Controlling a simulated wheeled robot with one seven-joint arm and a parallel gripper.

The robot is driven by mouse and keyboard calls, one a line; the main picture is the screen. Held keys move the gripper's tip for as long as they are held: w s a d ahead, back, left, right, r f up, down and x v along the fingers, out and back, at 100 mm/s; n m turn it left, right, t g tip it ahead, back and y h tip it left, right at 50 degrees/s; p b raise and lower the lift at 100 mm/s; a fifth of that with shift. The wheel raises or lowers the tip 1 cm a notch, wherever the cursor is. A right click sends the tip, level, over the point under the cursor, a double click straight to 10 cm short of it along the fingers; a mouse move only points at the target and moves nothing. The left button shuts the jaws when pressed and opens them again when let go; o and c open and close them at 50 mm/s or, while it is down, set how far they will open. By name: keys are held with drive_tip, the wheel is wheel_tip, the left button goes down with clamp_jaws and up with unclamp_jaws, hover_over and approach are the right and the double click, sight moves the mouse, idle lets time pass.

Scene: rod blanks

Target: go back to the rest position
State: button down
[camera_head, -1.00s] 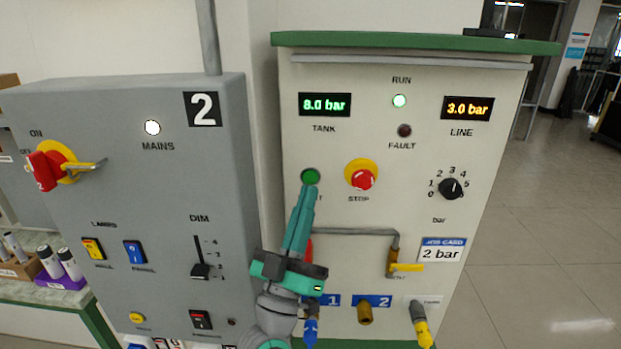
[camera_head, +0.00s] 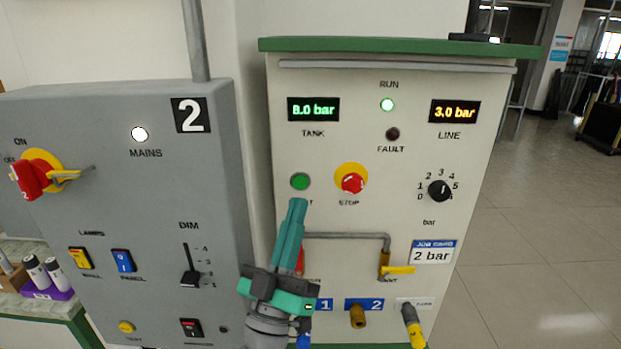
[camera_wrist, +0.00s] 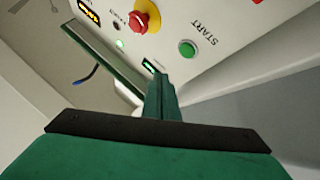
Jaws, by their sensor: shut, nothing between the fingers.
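My gripper (camera_head: 297,204) is shut and empty, its teal fingers together and pointing up in the head view. Its tips are just below the green START button (camera_head: 300,181) and apart from it. In the wrist view, my gripper (camera_wrist: 161,82) points toward the cream panel. The green START button (camera_wrist: 187,48) stands clear to the right of the fingers there. The RUN lamp (camera_head: 387,105) is lit. The TANK display (camera_head: 313,109) reads 8.0 bar and the LINE display (camera_head: 455,111) reads 3.0 bar.
The red STOP button (camera_head: 352,183) and the pressure knob (camera_head: 439,190) are right of my fingers. A yellow-handled valve (camera_head: 396,269) and a pipe (camera_head: 345,236) stick out below. A grey MAINS box (camera_head: 90,200) stands at left. Open floor (camera_head: 545,230) lies at right.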

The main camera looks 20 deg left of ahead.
drive_tip(key=s+d+f+n+g+y, duration=0.1)
drive_tip(key=s+d+f+g+y, duration=0.2)
drive_tip(key=f, duration=1.2)
drive_tip(key=s+d+f+n+g+y, duration=0.1)
drive_tip(key=s+d+f+g, duration=0.3)
drive_tip(key=f, duration=1.1)
drive_tip(key=s+d+f+m+g+h, duration=0.1)
drive_tip(key=s+d+f+m, duration=0.1)
drive_tip(key=s, duration=0.6)
drive_tip(key=s+d+f+m+g+h, duration=0.1)
drive_tip(key=s+d+f, duration=0.3)
drive_tip(key=s+f, duration=0.3)
drive_tip(key=s+d+f+m+g+h, duration=0.1)
drive_tip(key=s+d+f+m+g, duration=0.1)
drive_tip(key=s, duration=0.9)
wheel_tip(320, 180, down, 2)
drive_tip(key=shift+s+d+f+m, duration=0.15)
drive_tip(key=shift+d+m, duration=0.15)
drive_tip(key=shift+d, duration=0.55)
